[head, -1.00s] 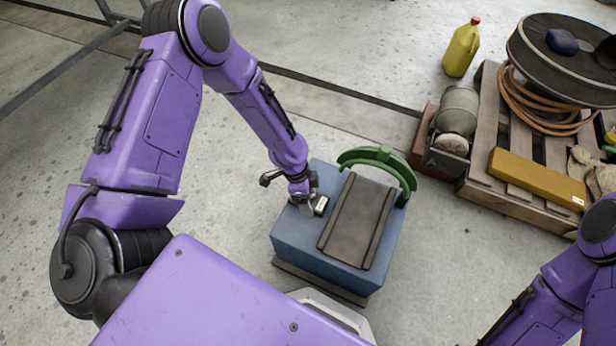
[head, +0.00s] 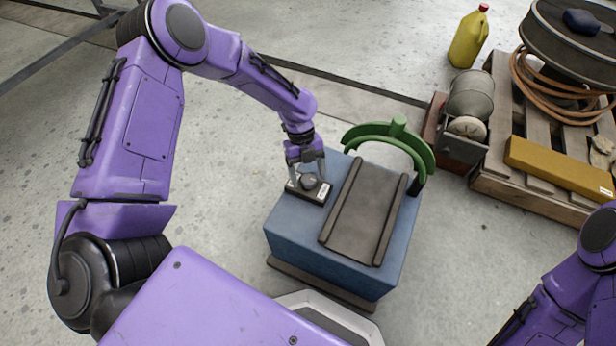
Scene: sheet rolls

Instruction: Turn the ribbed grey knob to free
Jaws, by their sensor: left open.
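The ribbed grey knob (head: 310,181) sits on a small dark plate (head: 303,195) with white labels, on the left part of the blue machine's top (head: 287,222). My left gripper (head: 308,173) is over the knob, pointing down, with its fingers apart at the knob's two sides. I cannot tell whether the fingers touch it. The knob's ribs and the way it points are too small to read. My right arm is partly in view at the right edge, but its gripper does not show.
A dark channel-like bed (head: 362,212) lies on the machine beside the knob, with a green arch (head: 415,148) at its back. A pallet (head: 497,175) with a yellow box (head: 560,168), cable and drum stands right. A yellow jug (head: 468,40) stands behind.

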